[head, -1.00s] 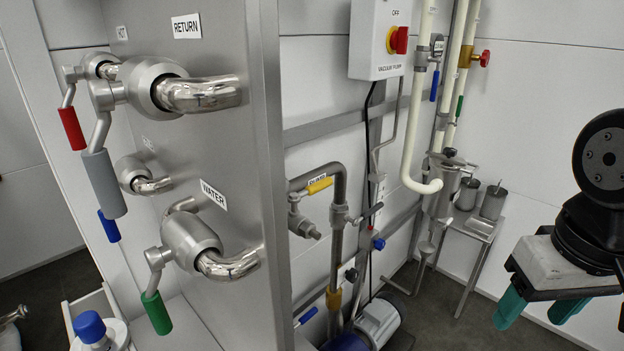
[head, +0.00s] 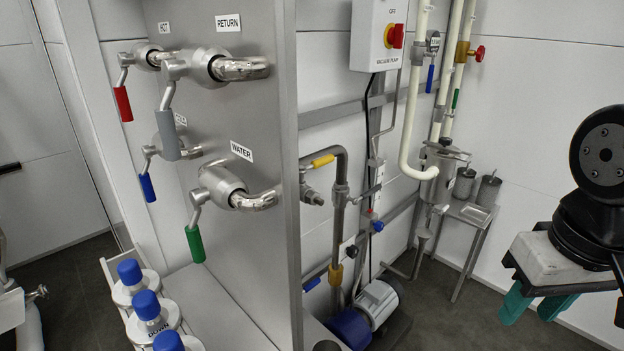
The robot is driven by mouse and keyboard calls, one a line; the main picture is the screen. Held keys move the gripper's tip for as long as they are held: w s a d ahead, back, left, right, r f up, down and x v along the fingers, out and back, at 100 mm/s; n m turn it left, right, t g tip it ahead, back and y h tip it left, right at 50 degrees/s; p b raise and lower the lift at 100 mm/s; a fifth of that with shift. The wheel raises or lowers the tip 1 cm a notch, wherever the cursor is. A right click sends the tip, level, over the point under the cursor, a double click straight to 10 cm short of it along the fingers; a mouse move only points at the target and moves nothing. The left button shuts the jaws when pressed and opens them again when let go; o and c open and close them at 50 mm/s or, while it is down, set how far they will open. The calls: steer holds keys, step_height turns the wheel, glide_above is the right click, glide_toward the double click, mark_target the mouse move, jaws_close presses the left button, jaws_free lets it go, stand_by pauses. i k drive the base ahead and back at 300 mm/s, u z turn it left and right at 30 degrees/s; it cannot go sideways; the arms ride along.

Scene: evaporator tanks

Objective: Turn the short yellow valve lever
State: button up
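The short yellow valve lever (head: 323,160) sits on a small metal valve at a bent grey pipe, just right of the steel panel's edge, in the head view. It points up and to the right. A small label seen behind it is not readable now. My gripper (head: 531,305) hangs at the lower right, with two teal fingers pointing down and spaced apart, nothing seen between them. It is far to the right of the lever and not touching it.
A steel panel (head: 222,132) with red, grey, blue and green handled valves stands left. Blue-capped bottles (head: 145,303) stand below it. A vacuum pump box (head: 378,35), cream pipes (head: 413,95), a small steel table (head: 468,213) and a pump motor (head: 377,300) stand behind. Floor shows at right.

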mark_target(317, 162)
steer(key=k, duration=0.9)
steer(key=z, duration=0.95)
steer(key=i, duration=1.35)
steer(key=u, duration=0.6)
steer(key=i, duration=0.8)
steer(key=u, duration=0.75)
